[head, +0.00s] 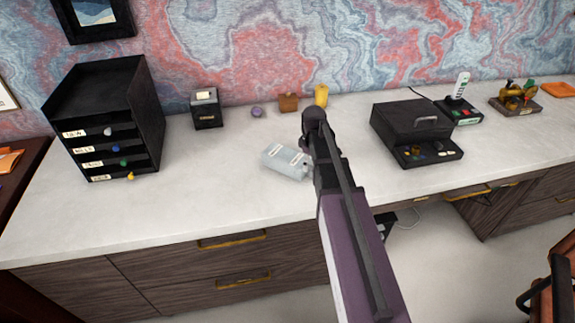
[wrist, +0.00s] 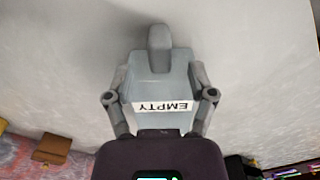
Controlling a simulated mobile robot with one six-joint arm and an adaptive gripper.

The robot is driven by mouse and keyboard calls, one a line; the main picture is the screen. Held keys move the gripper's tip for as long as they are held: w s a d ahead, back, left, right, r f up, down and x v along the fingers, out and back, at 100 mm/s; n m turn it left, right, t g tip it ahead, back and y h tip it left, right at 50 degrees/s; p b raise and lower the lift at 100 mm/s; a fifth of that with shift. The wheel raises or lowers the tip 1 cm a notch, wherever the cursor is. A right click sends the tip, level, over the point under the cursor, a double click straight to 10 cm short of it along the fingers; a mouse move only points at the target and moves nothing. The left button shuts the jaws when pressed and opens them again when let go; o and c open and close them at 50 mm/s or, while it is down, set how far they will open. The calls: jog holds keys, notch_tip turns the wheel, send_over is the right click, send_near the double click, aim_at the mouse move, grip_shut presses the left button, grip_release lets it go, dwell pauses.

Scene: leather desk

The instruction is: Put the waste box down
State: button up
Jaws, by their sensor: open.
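The waste box (head: 284,161) is a pale grey-blue container with white label strips, on the pale desktop left of my arm in the head view. In the wrist view the waste box (wrist: 160,85) fills the middle, its white label reading EMPTY upside down. My gripper (wrist: 160,72) is open, with one finger on each side of the box. I cannot tell whether the fingers touch it. In the head view my arm hides most of the gripper and the right end of the box.
A black drawer unit (head: 105,115) stands at the left. A black case (head: 412,128) stands right. The desktop left of the waste box is clear.

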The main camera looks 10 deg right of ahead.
aim_at(310, 166)
jog(key=shift+f+b, duration=1.3)
jog(key=shift+f, duration=0.35)
grip_shut()
